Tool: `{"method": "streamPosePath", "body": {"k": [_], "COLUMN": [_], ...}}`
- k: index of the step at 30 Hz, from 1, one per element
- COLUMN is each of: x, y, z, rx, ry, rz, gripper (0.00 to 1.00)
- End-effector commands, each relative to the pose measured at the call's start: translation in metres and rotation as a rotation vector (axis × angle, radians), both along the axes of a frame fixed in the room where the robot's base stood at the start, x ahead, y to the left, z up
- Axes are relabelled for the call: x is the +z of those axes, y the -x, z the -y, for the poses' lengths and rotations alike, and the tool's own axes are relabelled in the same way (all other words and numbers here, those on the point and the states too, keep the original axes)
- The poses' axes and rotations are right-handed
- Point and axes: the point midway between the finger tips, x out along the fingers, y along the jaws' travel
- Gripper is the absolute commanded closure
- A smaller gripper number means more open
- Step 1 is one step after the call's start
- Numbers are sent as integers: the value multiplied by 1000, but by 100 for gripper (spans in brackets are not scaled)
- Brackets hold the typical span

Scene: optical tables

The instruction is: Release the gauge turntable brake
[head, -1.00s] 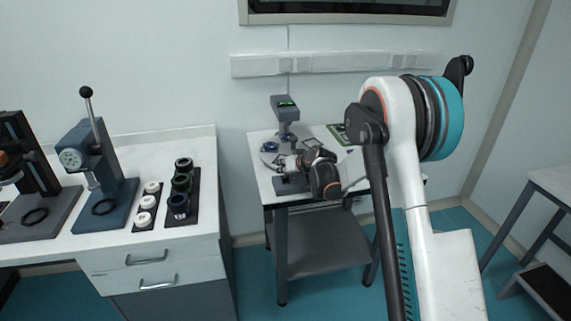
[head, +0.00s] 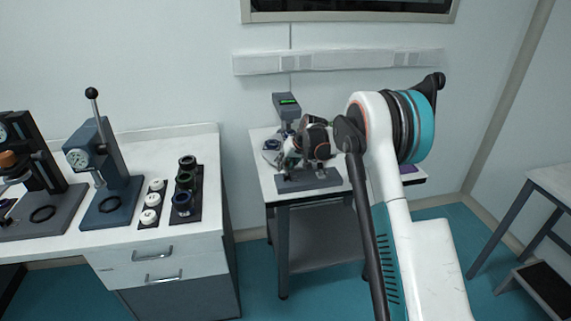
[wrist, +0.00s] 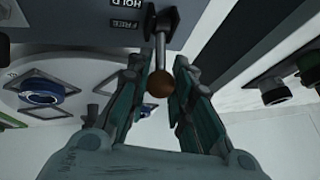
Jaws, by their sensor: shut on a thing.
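In the wrist view, the grey panel (wrist: 95,12) carries HOLD and FREE labels, upside down. The brake lever (wrist: 160,42) comes off this panel beside the labels and ends in a brown ball knob (wrist: 160,84). My gripper (wrist: 158,72) is shut on the knob, with one finger on each side. The pale round turntable (wrist: 40,85) shows at left, bearing a blue ring part (wrist: 42,92).
A bench (head: 115,235) at left holds a lever press (head: 105,165) and racks of white and dark round parts. A dark part (wrist: 275,90) lies at right in the wrist view.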

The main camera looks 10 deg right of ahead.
Motion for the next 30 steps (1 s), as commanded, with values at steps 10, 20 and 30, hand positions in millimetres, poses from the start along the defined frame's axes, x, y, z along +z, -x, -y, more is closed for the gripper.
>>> {"method": "streamPosePath", "body": {"k": [10,20,30], "x": [2,1,35], "y": [-2,-1,18], "z": [0,0,12], "rx": [-2,-1,-3], "ry": [-1,0,0], "rz": [8,4,3], "gripper": [59,58,58]}}
